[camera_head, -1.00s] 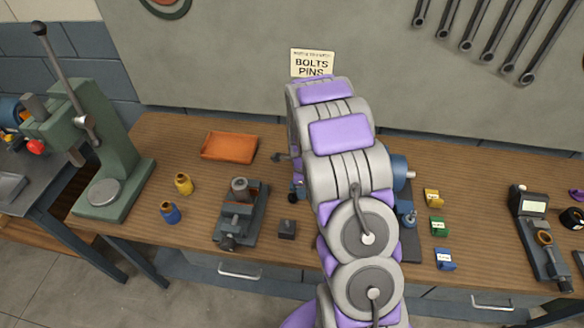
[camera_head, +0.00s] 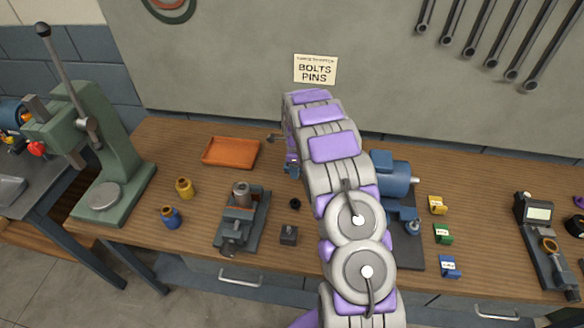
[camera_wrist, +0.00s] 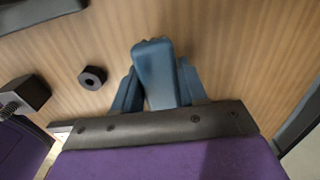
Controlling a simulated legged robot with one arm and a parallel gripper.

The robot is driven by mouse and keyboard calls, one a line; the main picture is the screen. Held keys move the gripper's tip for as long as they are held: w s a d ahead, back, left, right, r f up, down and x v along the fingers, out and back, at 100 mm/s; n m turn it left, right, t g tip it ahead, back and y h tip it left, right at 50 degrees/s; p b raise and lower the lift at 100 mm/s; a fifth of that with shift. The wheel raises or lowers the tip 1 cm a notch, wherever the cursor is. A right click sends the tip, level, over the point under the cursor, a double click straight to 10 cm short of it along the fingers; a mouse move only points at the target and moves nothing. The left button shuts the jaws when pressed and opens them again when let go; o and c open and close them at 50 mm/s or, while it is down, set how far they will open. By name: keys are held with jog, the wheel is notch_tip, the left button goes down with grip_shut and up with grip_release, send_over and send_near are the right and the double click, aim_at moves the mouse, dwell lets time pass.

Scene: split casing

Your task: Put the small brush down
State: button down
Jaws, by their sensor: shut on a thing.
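My gripper (camera_head: 292,166) is over the wooden bench, right of the orange tray, and partly hidden behind my own arm. A thin dark piece (camera_head: 274,138) sticks out to its left, close to the tray's right side; it looks like the end of the small brush. In the wrist view my blue gripper fingers (camera_wrist: 157,72) are close together around a blue piece, with bare wood behind them. I cannot tell there which part is brush. The brush's bristles are not clear in either view.
The orange tray (camera_head: 231,153) sits at the back left. A black ring (camera_head: 295,204), a small dark block (camera_head: 289,235) and a vise (camera_head: 241,218) lie in front. A blue motor (camera_head: 390,176) stands to the right. Bare wood shows between tray and ring.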

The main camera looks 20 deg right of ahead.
jog(key=shift+w+d+f, duration=0.25)
jog(key=shift+w+d, duration=0.8)
jog(key=shift+w, duration=0.05)
jog(key=shift+w+a, duration=0.2)
jog(key=shift+a, duration=0.2)
jog(key=shift+w+a, duration=0.3)
jog(key=shift+w, duration=0.25)
notch_tip(320, 180, down, 3)
jog(key=shift+d+r+b, duration=0.15)
jog(key=shift+b, duration=0.4)
jog(key=shift+d+f, duration=0.2)
jog(key=shift+f, duration=0.1)
jog(key=shift+d, duration=0.3)
jog(key=shift+a+f, duration=0.25)
jog(key=shift+a, duration=0.25)
jog(key=shift+f, duration=0.2)
jog(key=shift+s, duration=0.1)
